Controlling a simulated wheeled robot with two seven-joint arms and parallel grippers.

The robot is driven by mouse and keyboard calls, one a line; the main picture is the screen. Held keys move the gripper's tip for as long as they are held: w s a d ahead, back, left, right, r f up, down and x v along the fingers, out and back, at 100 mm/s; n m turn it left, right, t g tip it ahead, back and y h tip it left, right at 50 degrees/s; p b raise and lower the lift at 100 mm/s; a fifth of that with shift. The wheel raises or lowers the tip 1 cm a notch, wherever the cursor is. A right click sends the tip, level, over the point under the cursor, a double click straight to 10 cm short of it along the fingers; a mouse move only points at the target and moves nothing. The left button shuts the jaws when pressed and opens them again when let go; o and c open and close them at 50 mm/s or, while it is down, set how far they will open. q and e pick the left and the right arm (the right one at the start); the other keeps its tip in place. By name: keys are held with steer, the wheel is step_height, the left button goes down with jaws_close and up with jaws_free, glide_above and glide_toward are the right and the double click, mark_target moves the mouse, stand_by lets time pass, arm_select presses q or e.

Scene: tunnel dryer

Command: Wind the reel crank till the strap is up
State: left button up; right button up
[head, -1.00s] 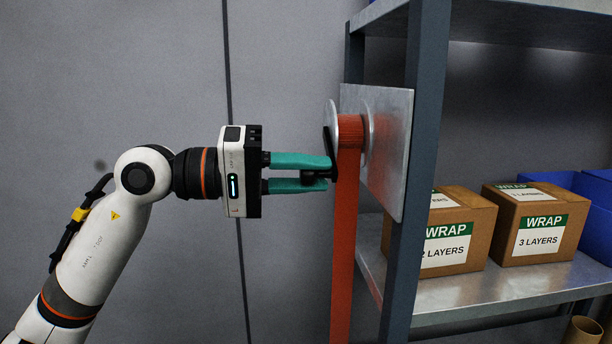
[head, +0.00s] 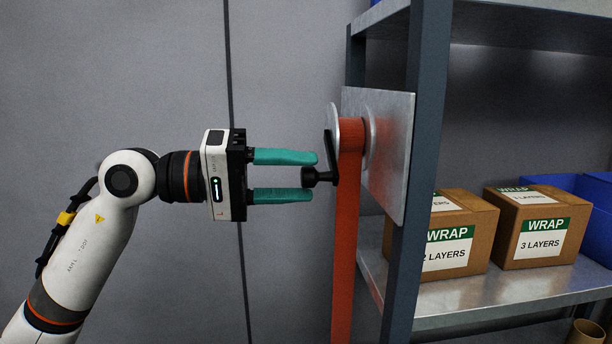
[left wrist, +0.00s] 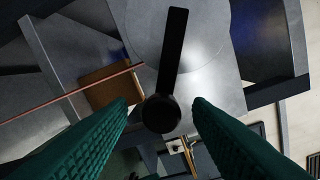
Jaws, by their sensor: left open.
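The reel (head: 350,136) is mounted on a metal plate (head: 392,150) on the shelf post. Its orange-red strap (head: 345,240) hangs from it past the bottom of the head view. The black crank arm (head: 330,150) points down from the reel's near side, with the black knob (head: 311,177) at its lower end, pointing left. My left gripper (head: 306,176) is open, its teal fingertips above and below the knob with gaps. In the left wrist view, the knob (left wrist: 161,114) lies between the spread fingers, below the crank arm (left wrist: 173,55). My right gripper is not in view.
The grey shelf post (head: 418,130) stands right of the reel. Two cardboard WRAP boxes (head: 455,235) (head: 538,228) sit on the shelf (head: 480,292), with blue bins (head: 590,200) behind. A plain grey wall (head: 285,60) lies behind my arm, with free room to the left.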

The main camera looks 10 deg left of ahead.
arm_select(q)
steer(key=v, duration=1)
stand_by(0.6)
